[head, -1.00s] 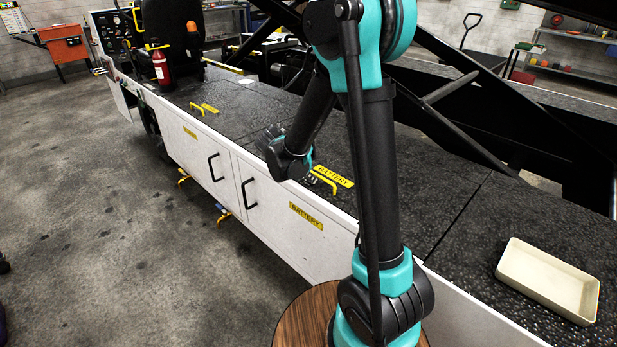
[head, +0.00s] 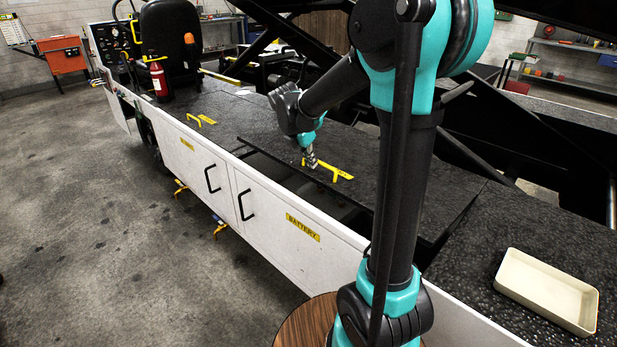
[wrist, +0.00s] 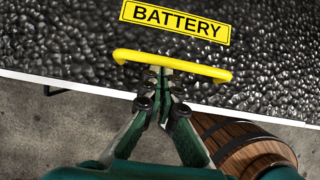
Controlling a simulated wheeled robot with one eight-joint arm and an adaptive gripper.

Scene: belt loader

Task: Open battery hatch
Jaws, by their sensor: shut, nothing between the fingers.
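The battery hatch (head: 345,150) is a black textured deck panel, raised along its front edge, with a dark gap under it. Its yellow handle (head: 341,175) is near that edge. In the wrist view, the handle (wrist: 200,70) runs across below the yellow BATTERY label (wrist: 175,20). My gripper (head: 311,162) is at the handle. In the wrist view my gripper (wrist: 160,78) has its fingertips together at the bar's middle, with nothing gripped between them. I cannot tell exactly how the tips touch the bar.
The white side panel (head: 270,225) with black pulls runs along the deck front. A beige tray (head: 546,290) lies on the deck at right. Dark diagonal beams (head: 465,155) stand behind the hatch. A seat (head: 170,45) and fire extinguisher (head: 158,80) are farther left.

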